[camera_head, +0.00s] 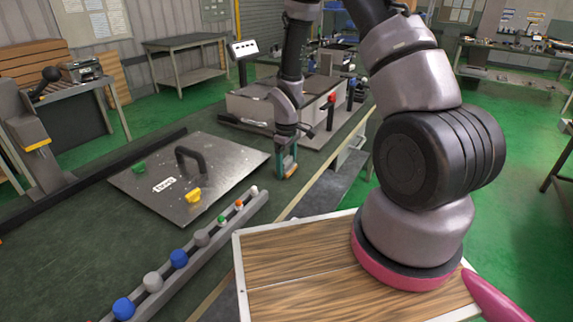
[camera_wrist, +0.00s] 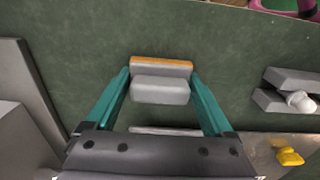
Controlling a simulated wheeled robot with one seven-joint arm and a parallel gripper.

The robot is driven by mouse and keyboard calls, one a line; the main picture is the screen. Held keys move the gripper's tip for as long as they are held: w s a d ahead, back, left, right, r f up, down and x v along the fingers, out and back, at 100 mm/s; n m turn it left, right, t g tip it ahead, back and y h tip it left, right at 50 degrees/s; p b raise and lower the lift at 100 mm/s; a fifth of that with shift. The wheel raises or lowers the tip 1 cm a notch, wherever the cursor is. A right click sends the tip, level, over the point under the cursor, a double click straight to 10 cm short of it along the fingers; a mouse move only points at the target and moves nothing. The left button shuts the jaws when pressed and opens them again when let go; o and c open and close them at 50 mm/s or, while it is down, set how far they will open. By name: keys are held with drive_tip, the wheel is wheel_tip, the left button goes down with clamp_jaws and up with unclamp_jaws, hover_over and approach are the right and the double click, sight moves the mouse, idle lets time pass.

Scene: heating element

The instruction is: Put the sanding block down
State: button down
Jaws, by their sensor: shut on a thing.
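My gripper (camera_head: 286,163) points down over the dark green table top in the head view, just right of the metal plate. In the wrist view its two teal fingers (camera_wrist: 160,80) are shut on the sanding block (camera_wrist: 160,91), a grey block with an orange strip along its far edge. One finger presses each end of the block. In the head view the block is mostly hidden by the fingers. The block is low over the bare green surface (camera_wrist: 85,50); I cannot tell whether it touches it.
A metal plate (camera_head: 228,158) with a black handle (camera_head: 191,157), a yellow piece (camera_head: 193,196) and a green piece (camera_head: 138,168) lies left of my gripper. A grey rail (camera_head: 211,250) with several coloured knobs runs in front. A large grey box (camera_head: 262,117) stands behind.

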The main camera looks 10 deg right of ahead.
sight(286, 159)
unclamp_jaws()
wheel_tip(286, 159, up, 12)
drive_tip(key=shift+a+f, duration=0.15)
drive_tip(key=s+d+r+m+t, duration=0.2)
drive_tip(key=s+r+m, duration=0.1)
drive_tip(key=r, duration=0.8)
drive_tip(key=s+d+r+m+t, duration=0.1)
drive_tip(key=s+d+r+m, duration=0.25)
drive_tip(key=r, duration=0.65)
drive_tip(key=s+r+m+t+y, duration=0.2)
drive_tip(key=s+r+m+t, duration=0.2)
drive_tip(key=s+r, duration=0.7)
drive_tip(key=s+m, duration=0.2)
drive_tip(key=shift+s+d+m, duration=0.3)
drive_tip(key=shift+s+m, duration=0.05)
